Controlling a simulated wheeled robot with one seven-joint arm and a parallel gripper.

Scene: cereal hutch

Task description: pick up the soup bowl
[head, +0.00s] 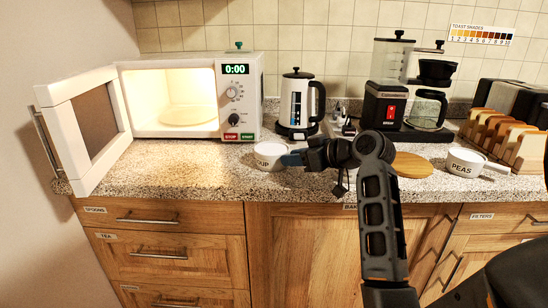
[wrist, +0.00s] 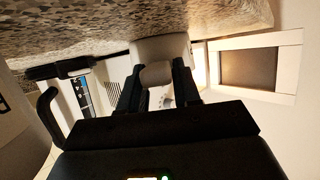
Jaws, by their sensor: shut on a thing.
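The soup bowl (head: 269,156) is white, with "UP" readable on its side, and is upright at the counter's front, before the kettle. I cannot tell whether it touches the counter. My gripper (head: 290,159) reaches it from the right and is shut on the handle side. In the wrist view, which is upside down, the soup bowl (wrist: 160,48) is ahead of the two dark fingers of my gripper (wrist: 156,84), with its pale handle between them. My gripper and wrist hide the bowl's right side in the head view.
A white microwave (head: 242,95) with its door (head: 95,125) open stands at left. Behind are a kettle (head: 297,100) and a coffee maker (head: 427,105). A bowl marked PEAS (head: 463,161) and a round wooden board (head: 412,165) are at right. Counter left of the soup bowl is clear.

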